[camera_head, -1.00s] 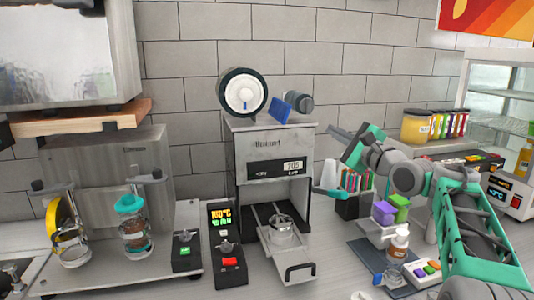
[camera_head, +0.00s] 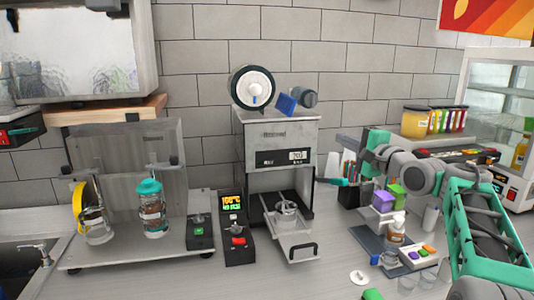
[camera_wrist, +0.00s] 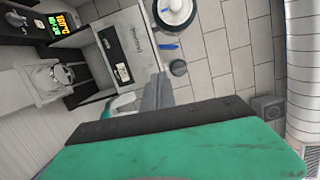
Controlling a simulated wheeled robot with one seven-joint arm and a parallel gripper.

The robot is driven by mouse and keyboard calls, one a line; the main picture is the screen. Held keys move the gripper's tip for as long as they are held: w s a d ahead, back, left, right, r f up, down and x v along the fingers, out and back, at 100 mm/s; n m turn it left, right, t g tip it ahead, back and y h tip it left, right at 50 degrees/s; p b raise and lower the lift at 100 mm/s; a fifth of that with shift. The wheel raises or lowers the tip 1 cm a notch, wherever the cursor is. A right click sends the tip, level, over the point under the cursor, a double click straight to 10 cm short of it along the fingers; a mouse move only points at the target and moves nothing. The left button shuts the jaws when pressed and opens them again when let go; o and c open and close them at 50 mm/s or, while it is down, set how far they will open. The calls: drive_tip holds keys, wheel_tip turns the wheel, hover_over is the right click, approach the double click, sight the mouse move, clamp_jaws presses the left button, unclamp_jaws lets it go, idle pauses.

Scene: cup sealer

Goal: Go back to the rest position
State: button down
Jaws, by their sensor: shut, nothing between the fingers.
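My gripper (camera_head: 342,143) is raised to the right of the cup sealer (camera_head: 278,145), apart from it. Its grey fingers point left, towards the machine's upper side. The fingers are shut and empty, and they also show in the wrist view (camera_wrist: 156,92). My green and grey arm reaches in from the right edge. The sealer is a grey box with a film roll (camera_head: 252,88) on top and a lit display. Its tray (camera_head: 293,243) is slid out, with a clear cup (camera_head: 286,213) seated in it. The same cup shows in the wrist view (camera_wrist: 55,73).
A black control box (camera_head: 236,230) and two dispensers stand left of the sealer. A purple block (camera_head: 383,201), a green block (camera_head: 396,191), a bottle (camera_head: 395,230) and clear cups sit below my arm. A sink (camera_head: 25,262) is far left. A display case (camera_head: 500,110) stands right.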

drive_tip(key=s+d+f+n+g+h, duration=0.1)
drive_tip(key=d+f+n+g+h, duration=0.15)
drive_tip(key=f, duration=0.75)
drive_tip(key=s+d+f+n+g+h, duration=0.1)
drive_tip(key=d+f+n+g+h, duration=0.2)
drive_tip(key=f, duration=0.8)
drive_tip(key=s+d+f+n+g, duration=0.4)
drive_tip(key=s+f, duration=0.6)
drive_tip(key=f, duration=0.1)
drive_tip(key=s+a+f+g+h, duration=0.1)
drive_tip(key=s+a+f+g, duration=0.1)
drive_tip(key=s, duration=0.5)
drive_tip(key=s+a+f+n+g+h, duration=0.1)
drive_tip(key=s+a+f+g, duration=0.1)
drive_tip(key=s, duration=0.6)
drive_tip(key=s+a+f+g, duration=0.2)
drive_tip(key=s+a+f, duration=0.1)
drive_tip(key=s, duration=0.4)
drive_tip(key=a+r+n+t, duration=0.3)
drive_tip(key=a+r, duration=0.3)
drive_tip(key=a, duration=0.2)
drive_tip(key=shift+s+r, duration=0.2)
drive_tip(key=shift+r, duration=0.1)
